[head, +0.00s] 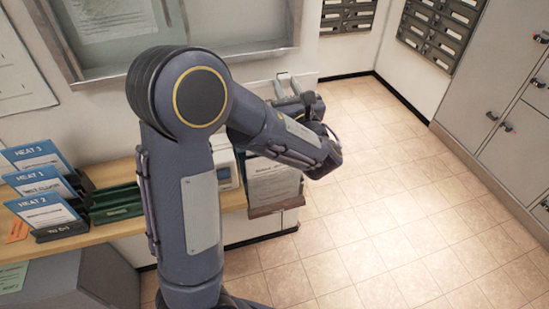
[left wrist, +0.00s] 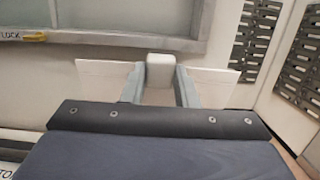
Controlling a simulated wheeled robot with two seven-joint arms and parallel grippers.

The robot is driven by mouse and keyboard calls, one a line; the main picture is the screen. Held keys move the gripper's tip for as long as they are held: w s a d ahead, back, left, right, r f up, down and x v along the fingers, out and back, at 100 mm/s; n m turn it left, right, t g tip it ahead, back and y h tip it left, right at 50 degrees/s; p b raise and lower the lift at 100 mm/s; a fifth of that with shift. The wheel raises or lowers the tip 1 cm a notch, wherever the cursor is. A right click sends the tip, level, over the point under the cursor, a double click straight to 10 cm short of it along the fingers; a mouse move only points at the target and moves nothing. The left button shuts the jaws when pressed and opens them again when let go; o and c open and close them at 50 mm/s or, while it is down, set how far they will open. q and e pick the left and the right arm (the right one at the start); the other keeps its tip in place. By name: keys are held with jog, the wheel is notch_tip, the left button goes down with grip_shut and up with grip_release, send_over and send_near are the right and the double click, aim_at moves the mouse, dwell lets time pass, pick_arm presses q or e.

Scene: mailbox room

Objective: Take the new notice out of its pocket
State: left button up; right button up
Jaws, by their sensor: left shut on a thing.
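My left gripper (head: 290,86) is at the upper middle of the head view, above the counter's right end. It is shut on a pale sheet, the notice (head: 258,91), which shows partly behind the fingers. In the left wrist view the notice (left wrist: 215,86) spreads to both sides of the left gripper (left wrist: 160,75). A dark pocket (head: 274,210) hangs at the counter's right end, below my left forearm, with a printed sheet (head: 272,184) at its front. The notice's lower part is hidden by my arm. My right gripper is out of view.
A framed notice board (head: 190,75) is on the wall behind. Blue HEAT cards (head: 45,212) in black holders and a green tray (head: 115,203) stand on the wooden counter (head: 110,175). Mailboxes (head: 440,25) and grey lockers (head: 510,130) are at right. The tiled floor is clear.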

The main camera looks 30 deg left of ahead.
pick_arm(q)
jog(key=shift+r+v, duration=0.25)
jog(key=shift+v, duration=1.1)
jog(key=shift+r+v, duration=0.2)
jog(key=shift+v, duration=1.2)
jog(key=shift+s+d, duration=0.2)
jog(key=shift+d, duration=0.15)
grip_shut()
jog(key=shift+r+v, duration=0.1)
jog(key=shift+v, duration=0.55)
jog(key=shift+r+v, duration=0.15)
jog(key=shift+v, duration=0.5)
